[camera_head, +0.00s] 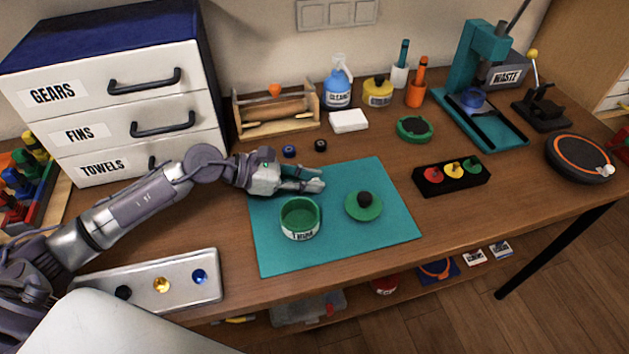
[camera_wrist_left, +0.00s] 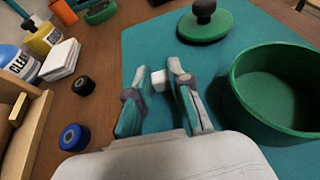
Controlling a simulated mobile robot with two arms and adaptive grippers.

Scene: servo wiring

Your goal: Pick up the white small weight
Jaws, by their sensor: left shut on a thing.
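My left gripper (camera_head: 316,182) reaches in over the upper part of the teal mat (camera_head: 275,255). In the left wrist view its two fingers are closed on the white small weight (camera_wrist_left: 158,80), a small pale block between the fingertips. The open green pot (camera_head: 300,218) stands on the mat below the gripper. Its green lid (camera_head: 364,206) with a black knob lies to the right. My right gripper is not in view.
A blue weight (camera_head: 289,151) and a black weight (camera_head: 320,145) stand on the wood behind the mat. A black block (camera_head: 451,184) with red, yellow and green pieces is to the right. A metal tray (camera_head: 180,288) with coloured pieces lies at front left. The mat's right part is clear.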

